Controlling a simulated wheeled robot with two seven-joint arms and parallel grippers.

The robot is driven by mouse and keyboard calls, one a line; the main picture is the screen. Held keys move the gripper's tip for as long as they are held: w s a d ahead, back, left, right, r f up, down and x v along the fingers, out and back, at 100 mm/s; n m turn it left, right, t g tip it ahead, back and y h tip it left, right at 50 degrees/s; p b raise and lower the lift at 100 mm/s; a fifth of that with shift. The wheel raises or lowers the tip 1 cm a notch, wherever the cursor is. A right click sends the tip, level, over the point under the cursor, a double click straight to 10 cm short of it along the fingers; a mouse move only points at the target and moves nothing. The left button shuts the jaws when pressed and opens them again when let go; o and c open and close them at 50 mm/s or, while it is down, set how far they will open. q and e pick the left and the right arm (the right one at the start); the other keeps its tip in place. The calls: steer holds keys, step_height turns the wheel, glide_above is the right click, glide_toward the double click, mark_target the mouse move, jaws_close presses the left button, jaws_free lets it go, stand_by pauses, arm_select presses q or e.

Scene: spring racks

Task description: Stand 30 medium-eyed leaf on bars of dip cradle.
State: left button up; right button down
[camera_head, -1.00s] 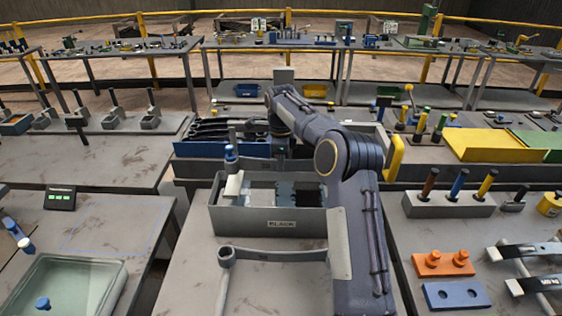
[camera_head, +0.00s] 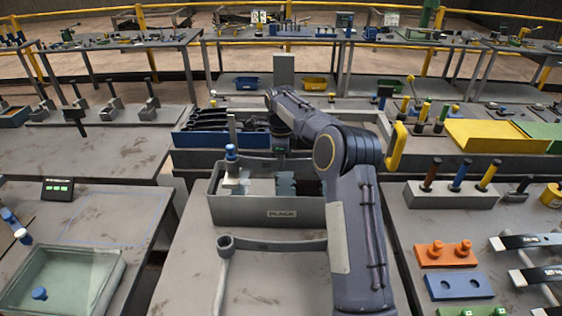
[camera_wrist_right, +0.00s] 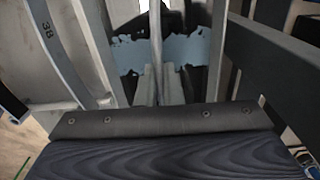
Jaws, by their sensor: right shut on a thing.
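The grey tank with a label plate (camera_head: 228,211) stands on the near bench, with light and dark shapes inside it. I cannot make out the cradle bars clearly. My right gripper (camera_head: 280,150) reaches down over the tank's back part, its tips partly hidden by my arm. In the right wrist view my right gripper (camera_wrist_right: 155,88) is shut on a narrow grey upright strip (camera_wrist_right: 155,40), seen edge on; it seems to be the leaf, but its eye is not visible. A grey curved piece marked 38 (camera_wrist_right: 60,45) shows at the left there. My left gripper is not in view.
A grey part with a round eye (camera_head: 225,243) lies before the tank. A blue-topped post (camera_head: 231,152) rises at the tank's left. A blue tray of dark leaves (camera_head: 215,140) is behind. Coloured-handled pegs (camera_head: 460,180) stand at right.

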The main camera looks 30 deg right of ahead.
steer(key=shift+f, duration=0.3)
stand_by(0.5)
steer(key=c, duration=1.5)
jaws_free()
steer(key=shift+o, duration=1.2)
steer(key=shift+s+f, duration=0.1)
steer(key=shift+f, duration=0.15)
steer(key=shift+o, duration=1.2)
steer(key=shift+r, duration=0.1)
steer(key=shift+r, duration=0.1)
